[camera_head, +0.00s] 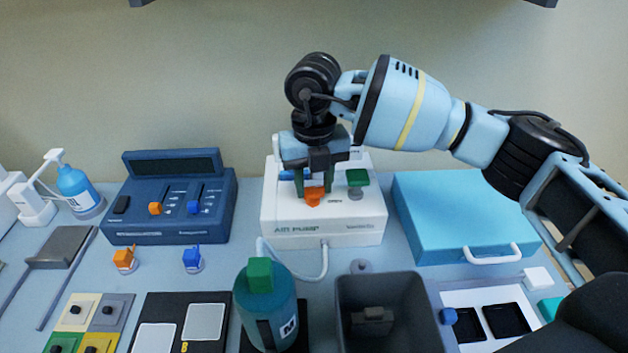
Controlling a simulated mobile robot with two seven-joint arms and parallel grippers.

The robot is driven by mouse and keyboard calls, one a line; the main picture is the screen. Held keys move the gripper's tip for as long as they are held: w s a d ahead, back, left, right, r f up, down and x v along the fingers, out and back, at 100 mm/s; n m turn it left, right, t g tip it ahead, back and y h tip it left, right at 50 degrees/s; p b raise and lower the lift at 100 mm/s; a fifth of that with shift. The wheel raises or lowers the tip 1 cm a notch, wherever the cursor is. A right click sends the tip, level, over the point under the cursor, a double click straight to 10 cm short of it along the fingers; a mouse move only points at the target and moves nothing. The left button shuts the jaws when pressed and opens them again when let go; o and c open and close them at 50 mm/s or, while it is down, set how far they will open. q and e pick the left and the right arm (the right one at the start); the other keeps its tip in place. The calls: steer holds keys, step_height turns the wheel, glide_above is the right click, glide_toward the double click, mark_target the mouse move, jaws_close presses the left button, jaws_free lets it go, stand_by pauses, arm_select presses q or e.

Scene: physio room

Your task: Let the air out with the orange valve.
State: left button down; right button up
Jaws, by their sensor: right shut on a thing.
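The white air pump (281,217) stands on the table against the wall, a little right of centre. On its top is the orange valve (314,199), partly hidden by my right gripper. My right gripper (315,188) reaches down from above, its fingers on either side of the orange valve and shut on it. A green valve (357,178) stands just right of the gripper. A blue part (286,175) shows left of it, mostly covered by the gripper. My left gripper is not in view.
A blue control box (175,225) stands left of the pump, a light-blue case (455,215) right of it. In front are a teal bottle (266,310) with a green top and a dark grey bin (415,315). A pale hose (322,264) runs from the pump's front.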

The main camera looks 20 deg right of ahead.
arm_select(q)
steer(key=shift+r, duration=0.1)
arm_select(e)
steer(key=shift+n, duration=0.3)
steer(key=n+p, duration=0.1)
steer(key=n, duration=0.2)
steer(key=shift+r, duration=0.1)
steer(key=n, duration=0.7)
steer(key=shift+w, duration=0.1)
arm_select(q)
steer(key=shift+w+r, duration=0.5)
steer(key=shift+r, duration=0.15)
arm_select(e)
steer(key=shift+n, duration=2.6)
steer(key=o, duration=1)
